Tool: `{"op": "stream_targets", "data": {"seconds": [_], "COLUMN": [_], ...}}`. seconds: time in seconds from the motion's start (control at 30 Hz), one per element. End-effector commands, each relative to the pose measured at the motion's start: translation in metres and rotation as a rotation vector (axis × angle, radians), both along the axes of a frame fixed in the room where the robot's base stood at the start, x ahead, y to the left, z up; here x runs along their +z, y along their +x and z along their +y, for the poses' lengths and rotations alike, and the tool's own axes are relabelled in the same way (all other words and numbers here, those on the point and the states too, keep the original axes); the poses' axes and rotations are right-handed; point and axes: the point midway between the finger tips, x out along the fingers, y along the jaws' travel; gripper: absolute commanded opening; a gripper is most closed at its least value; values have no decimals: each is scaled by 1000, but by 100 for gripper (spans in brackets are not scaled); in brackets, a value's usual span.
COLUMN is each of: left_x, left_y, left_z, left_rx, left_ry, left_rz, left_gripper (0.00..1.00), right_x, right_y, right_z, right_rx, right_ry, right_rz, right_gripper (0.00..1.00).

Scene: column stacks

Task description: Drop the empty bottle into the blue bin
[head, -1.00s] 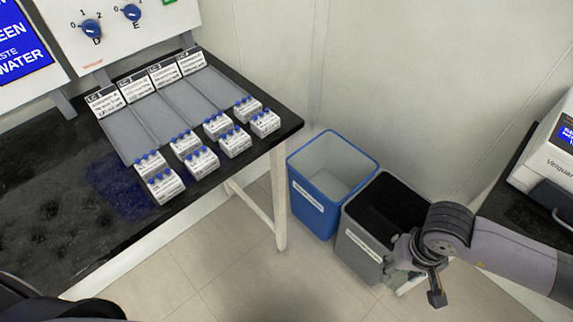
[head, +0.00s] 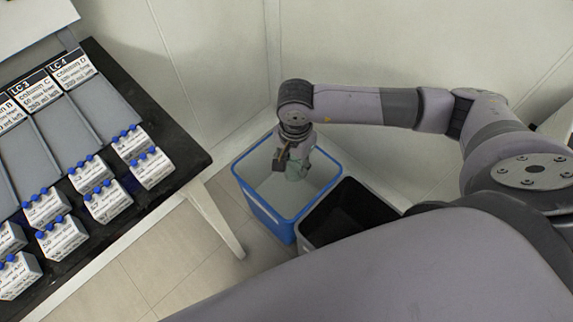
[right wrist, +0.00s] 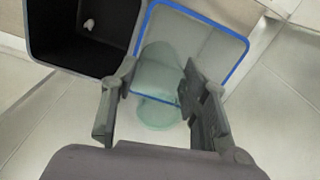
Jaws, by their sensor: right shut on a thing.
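The blue bin (head: 262,212) stands on the floor beside the bench, open at the top; its blue rim also shows in the right wrist view (right wrist: 190,12). My right gripper (head: 291,156) is over the bin's opening, pointing down. It is shut on the empty bottle (head: 297,171), a pale green, see-through bottle. In the right wrist view the bottle (right wrist: 158,75) lies between the two fingers, against the pale inside of the bin. How far the bottle reaches below the rim is hard to tell. My left gripper is not in view.
A black-lined grey bin (head: 345,215) stands right against the blue bin; a small white thing (right wrist: 89,24) lies inside it. The black bench (head: 185,150) with several small white boxes is at the left. Walls stand close behind the bins.

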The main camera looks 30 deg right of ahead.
Motion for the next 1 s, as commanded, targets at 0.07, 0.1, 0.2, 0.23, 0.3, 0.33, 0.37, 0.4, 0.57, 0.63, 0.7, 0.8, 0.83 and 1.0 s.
{"op": "stream_targets", "data": {"seconds": [0.07,0.1,0.2,0.23,0.3,0.33,0.37,0.4,0.57,0.63,0.7,0.8,0.83,1.0], "left_x": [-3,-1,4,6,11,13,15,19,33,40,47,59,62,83], "left_y": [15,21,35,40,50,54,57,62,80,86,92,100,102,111], "left_z": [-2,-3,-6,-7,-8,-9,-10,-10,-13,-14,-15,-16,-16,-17], "left_rx": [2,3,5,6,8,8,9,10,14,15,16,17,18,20], "left_ry": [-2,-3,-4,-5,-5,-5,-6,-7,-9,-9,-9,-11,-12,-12], "left_rz": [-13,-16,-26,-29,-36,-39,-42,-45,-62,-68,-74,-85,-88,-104], "left_gripper": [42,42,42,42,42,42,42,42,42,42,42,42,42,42], "right_x": [-16,-21,-33,-37,-45,-49,-53,-57,-77,-86,-95,-108,-112,-135], "right_y": [11,16,29,33,41,44,47,52,68,74,80,88,90,102], "right_z": [-2,-3,-6,-7,-9,-10,-12,-13,-19,-22,-25,-29,-30,-38], "right_rx": [-182,-277,-514,-586,-751,-822,-893,-986,-1361,-1525,-1689,-1920,-1990,-2382], "right_ry": [0,0,0,0,-1,-1,-2,-3,-3,-3,-5,-5,-6,-7], "right_rz": [1,1,1,1,1,1,2,1,3,5,5,4,5,5], "right_gripper": [12,12,12,12,12,12,12,12,12,12,12,12,12,12]}}
